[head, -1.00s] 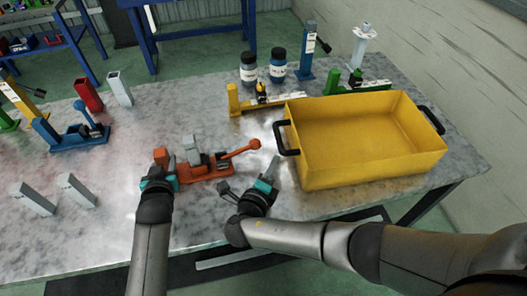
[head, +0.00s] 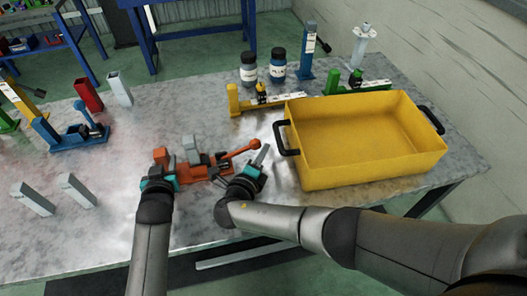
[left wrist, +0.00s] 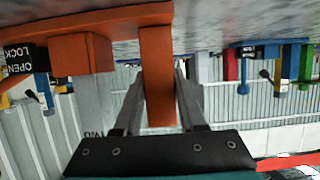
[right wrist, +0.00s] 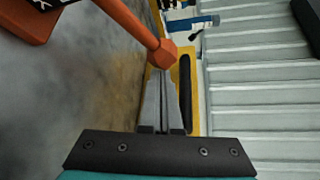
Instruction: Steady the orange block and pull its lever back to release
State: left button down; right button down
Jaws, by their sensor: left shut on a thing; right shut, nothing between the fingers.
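The orange block (head: 200,172) lies on the metal table, with grey parts on top and its orange lever (head: 240,150) slanting up to the right to a round knob. My left gripper (head: 162,172) is at the block's left end. In the left wrist view its fingers (left wrist: 160,95) are shut on an upright orange piece of the block (left wrist: 157,70). My right gripper (head: 258,162) is shut and empty, just right of and below the lever's knob. In the right wrist view its closed fingers (right wrist: 163,100) are beside the knob (right wrist: 162,54); whether they touch it I cannot tell.
A yellow bin (head: 370,170) with black handles stands right of my right gripper. A yellow clamp (head: 262,98), two dark jars and other coloured fixtures stand behind. Grey posts (head: 75,190) stand at the left.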

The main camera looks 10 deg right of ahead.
jog(key=shift+r, duration=0.15)
jog(key=shift+a+r+n, duration=0.15)
jog(key=shift+r+n, duration=0.05)
jog(key=shift+n, duration=0.1)
jog(key=shift+a+r+t+h, duration=0.2)
jog(key=shift+r+t+h, duration=0.1)
jog(key=shift+r+h, duration=0.15)
